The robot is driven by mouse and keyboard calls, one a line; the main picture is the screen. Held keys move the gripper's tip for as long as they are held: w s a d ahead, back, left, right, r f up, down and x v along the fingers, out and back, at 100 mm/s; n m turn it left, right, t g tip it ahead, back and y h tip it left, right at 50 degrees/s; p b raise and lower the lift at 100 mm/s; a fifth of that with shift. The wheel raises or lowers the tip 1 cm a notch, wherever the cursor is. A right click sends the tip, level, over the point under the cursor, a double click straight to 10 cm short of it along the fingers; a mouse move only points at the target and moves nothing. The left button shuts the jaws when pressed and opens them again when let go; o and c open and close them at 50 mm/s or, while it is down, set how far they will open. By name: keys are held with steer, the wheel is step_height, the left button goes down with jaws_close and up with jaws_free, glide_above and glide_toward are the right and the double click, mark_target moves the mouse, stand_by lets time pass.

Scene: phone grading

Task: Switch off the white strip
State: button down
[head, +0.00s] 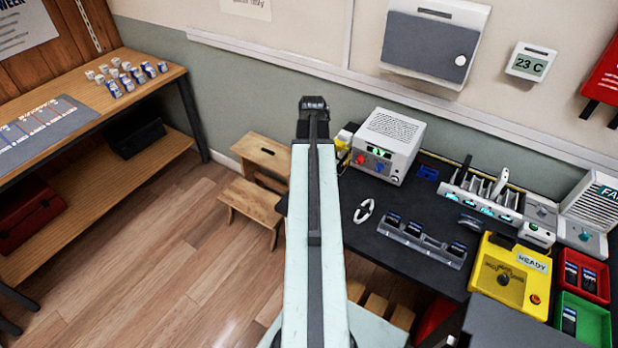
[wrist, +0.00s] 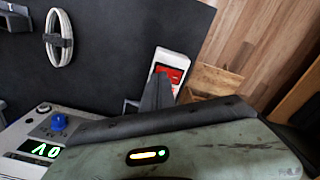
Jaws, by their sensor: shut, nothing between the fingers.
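The white strip (wrist: 182,58) lies at the dark bench's edge in the wrist view, with a red switch (wrist: 168,75) on its upper face. I cannot tell whether the switch is on or off. My gripper (wrist: 158,88) is shut and empty. Its dark fingers overlap the near part of the strip in this view, and I cannot tell whether they touch it. In the head view my gripper (head: 313,104) stands at the far end of my arm, left of the bench power supply. The strip is not clearly visible there; my arm hides that part of the bench.
The power supply (head: 388,146) with red and blue knobs stands right of my arm. A coiled white cable (head: 364,211) and a clear phone rack (head: 422,242) lie on the dark bench. A wooden step stool (head: 252,195) stands left of the bench, by open floor.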

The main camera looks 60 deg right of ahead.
steer(key=shift+f, duration=0.1)
steer(key=shift+f+b, duration=0.95)
steer(key=shift+b, duration=0.15)
steer(key=shift+a, duration=0.1)
steer(key=shift+r, duration=0.15)
step_height(320, 180, up, 7)
steer(key=p, duration=0.7)
